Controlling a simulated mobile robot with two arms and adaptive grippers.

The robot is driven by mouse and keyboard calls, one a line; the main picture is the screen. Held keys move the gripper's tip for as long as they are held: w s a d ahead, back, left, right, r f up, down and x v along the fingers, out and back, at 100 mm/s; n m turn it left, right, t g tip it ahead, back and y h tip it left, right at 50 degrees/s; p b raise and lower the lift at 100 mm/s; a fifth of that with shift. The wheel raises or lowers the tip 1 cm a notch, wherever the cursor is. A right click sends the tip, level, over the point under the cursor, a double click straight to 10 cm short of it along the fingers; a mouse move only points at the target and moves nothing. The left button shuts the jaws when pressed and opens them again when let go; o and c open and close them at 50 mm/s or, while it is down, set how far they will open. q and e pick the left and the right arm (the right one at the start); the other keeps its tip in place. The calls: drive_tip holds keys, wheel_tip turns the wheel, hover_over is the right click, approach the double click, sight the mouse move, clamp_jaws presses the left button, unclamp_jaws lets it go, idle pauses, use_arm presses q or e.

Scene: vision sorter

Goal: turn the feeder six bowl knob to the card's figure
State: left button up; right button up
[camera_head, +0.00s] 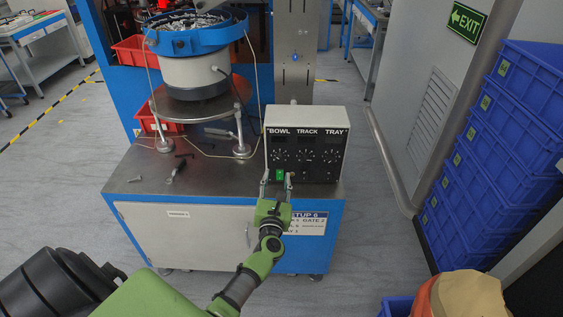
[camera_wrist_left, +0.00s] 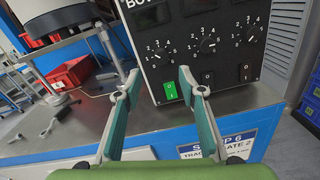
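The control box (camera_head: 334,171) stands on the bench's right front part, labelled BOWL, TRACK and TRAY, with a numbered dial under each. The bowl knob (camera_wrist_left: 158,53) is the left dial in the left wrist view; its pointer setting is too small to read surely. A lit green switch (camera_wrist_left: 170,92) sits below it. The setup card (camera_head: 303,223) is on the cabinet front; it reads 6 and GATE 2, the rest is not legible. My left gripper (camera_wrist_left: 158,88) is open and empty, its fingers apart in front of the box, below the bowl knob. My right gripper is out of view.
The vibrating bowl feeder (camera_head: 190,72) stands on the bench (camera_head: 222,175) left of the box. Small dark tools (camera_head: 178,168) lie on the bench top. Blue crates (camera_head: 500,150) are stacked at the right. The floor (camera_head: 365,235) between them and the bench is clear.

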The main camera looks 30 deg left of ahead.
sight(279, 159)
use_arm(q)
drive_tip(key=x, duration=0.8)
drive_tip(key=shift+w+f, duration=0.1)
drive_tip(key=shift+w, duration=0.1)
clamp_jaws()
